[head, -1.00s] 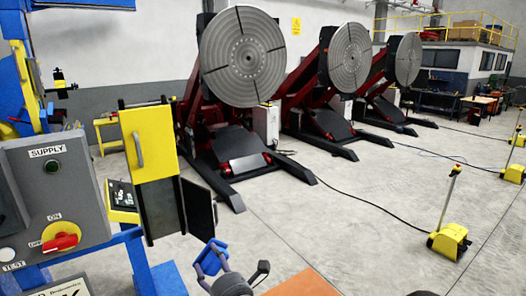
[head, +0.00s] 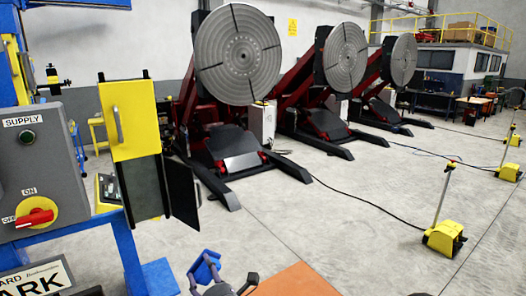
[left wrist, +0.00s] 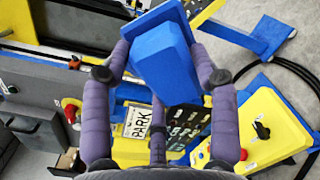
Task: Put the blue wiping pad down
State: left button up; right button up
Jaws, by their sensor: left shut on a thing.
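The blue wiping pad (head: 205,266) is a blue block at the bottom of the head view. My left gripper (head: 221,284) is shut on it, only partly in frame at the lower edge. In the left wrist view the pad (left wrist: 166,62) sits between the purple-grey fingers of my left gripper (left wrist: 168,75), tilted, with a wider blue plate at its far end. The pad appears held in the air, clear of any surface. My right gripper is not in view.
An orange surface (head: 292,281) lies beside the gripper. A grey control panel with a red switch (head: 37,217) and a yellow box with a handle (head: 127,122) stand left. Tilting positioners (head: 238,55) stand behind. A yellow pedal unit (head: 443,239) stands on open floor at right.

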pick_arm(q)
jog(key=a+f+m+h+b, duration=0.1)
jog(key=a+f+h+b, duration=0.1)
jog(key=f+b, duration=0.8)
jog(key=a+f+m+t+h+b, duration=0.1)
jog(key=f+b, duration=1)
jog(key=f, duration=1.5)
jog(key=shift+s+a+f+m+t+h+b, duration=0.2)
jog(key=shift+s+a+m+t+h+b, duration=0.1)
jog(key=shift+s+a+h, duration=0.15)
jog(key=shift+w+a+y, duration=0.1)
jog(key=shift+y, duration=0.15)
